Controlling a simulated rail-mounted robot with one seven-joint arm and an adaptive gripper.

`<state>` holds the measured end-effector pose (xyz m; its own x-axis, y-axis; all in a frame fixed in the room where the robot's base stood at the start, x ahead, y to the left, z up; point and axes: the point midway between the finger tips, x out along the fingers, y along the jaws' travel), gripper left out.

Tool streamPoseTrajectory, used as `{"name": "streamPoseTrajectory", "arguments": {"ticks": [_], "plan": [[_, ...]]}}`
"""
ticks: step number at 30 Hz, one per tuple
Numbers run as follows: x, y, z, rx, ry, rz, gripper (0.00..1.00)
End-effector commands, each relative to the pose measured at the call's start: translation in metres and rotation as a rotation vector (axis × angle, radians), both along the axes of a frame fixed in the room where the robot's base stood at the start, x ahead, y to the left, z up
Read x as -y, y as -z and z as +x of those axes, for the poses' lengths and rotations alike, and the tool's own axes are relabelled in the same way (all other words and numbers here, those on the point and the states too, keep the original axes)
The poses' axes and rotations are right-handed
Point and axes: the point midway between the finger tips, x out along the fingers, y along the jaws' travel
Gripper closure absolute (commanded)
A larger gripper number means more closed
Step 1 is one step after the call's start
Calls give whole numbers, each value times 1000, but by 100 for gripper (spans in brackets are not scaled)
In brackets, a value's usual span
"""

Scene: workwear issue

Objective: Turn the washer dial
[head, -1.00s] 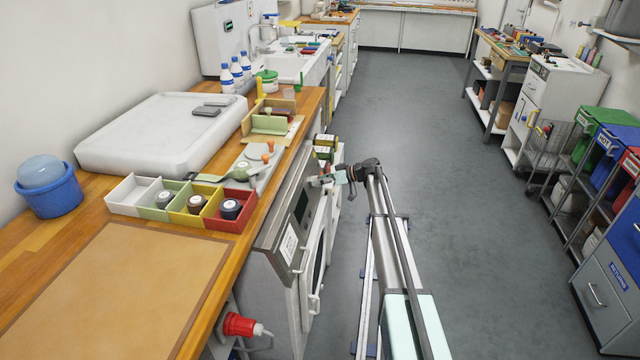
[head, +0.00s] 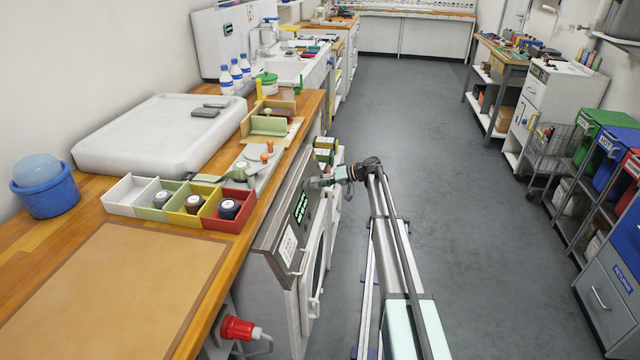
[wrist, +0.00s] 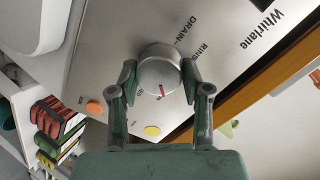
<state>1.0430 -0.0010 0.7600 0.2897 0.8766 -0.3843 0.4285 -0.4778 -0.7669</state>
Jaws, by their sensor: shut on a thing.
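The washer (head: 291,245) stands under the counter, its sloped steel control panel (head: 283,243) facing the aisle. The panel's small display (head: 301,207) shows green lit characters. In the wrist view the round silver dial (wrist: 159,66) sits on the panel (wrist: 115,50), with a red mark on its lower edge. Lettering around it includes "DRAIN" and part of "RINSE". My gripper (wrist: 160,76) is shut on the dial, one finger on each side. In the head view my gripper (head: 326,181) is at the panel's far end, and the dial is hard to make out there.
An orange button (wrist: 94,107) and a yellow button (wrist: 152,131) are on the panel near my fingers. The wooden counter (head: 190,285) runs above the washer. Red and green-and-yellow items (wrist: 60,125) lie on a shelf beside it. The grey aisle floor (head: 460,220) is clear.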

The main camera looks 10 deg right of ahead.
Motion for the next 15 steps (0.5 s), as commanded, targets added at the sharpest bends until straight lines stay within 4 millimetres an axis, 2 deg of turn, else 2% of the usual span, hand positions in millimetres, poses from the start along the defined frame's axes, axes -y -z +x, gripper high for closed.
{"name": "streamPoseTrajectory", "arguments": {"ticks": [14, 15], "plan": [[-2, -1, 1, -11, 3, 7, 87], [-2, -1, 1, -11, 3, 7, 38]]}}
